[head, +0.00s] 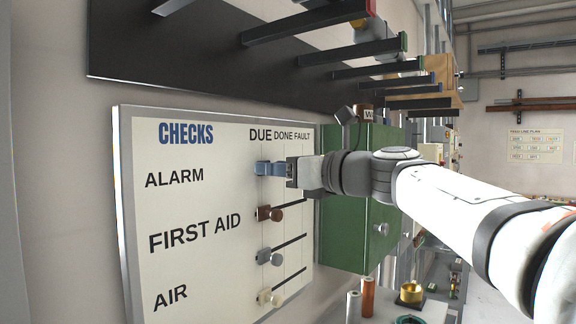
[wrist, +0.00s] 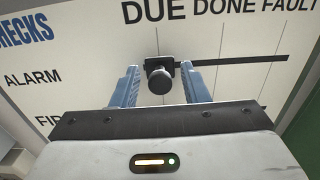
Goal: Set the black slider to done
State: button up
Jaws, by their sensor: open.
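The white CHECKS board (head: 180,225) has columns headed DUE, DONE and FAULT. In the wrist view the black slider (wrist: 160,80) is a round knob at the left end of a dark slot (wrist: 245,65), under DUE, in the top row near ALARM. The slot runs right past the DONE line to the FAULT line. My gripper (wrist: 158,72) is open, with one blue finger on each side of the knob; I cannot tell if either touches it. In the head view my gripper (head: 268,168) is at the top row, and its fingers hide the black slider.
Below are a brown slider (head: 270,213), a grey slider (head: 270,257) and a cream slider (head: 270,297), all near the DUE side. A green cabinet (head: 345,220) stands right of the board. A dark panel with protruding bars (head: 330,55) is above.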

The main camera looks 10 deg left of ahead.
jog(key=shift+w+a, duration=0.1)
jog(key=shift+a, duration=0.15)
grip_shut()
dwell(0.3)
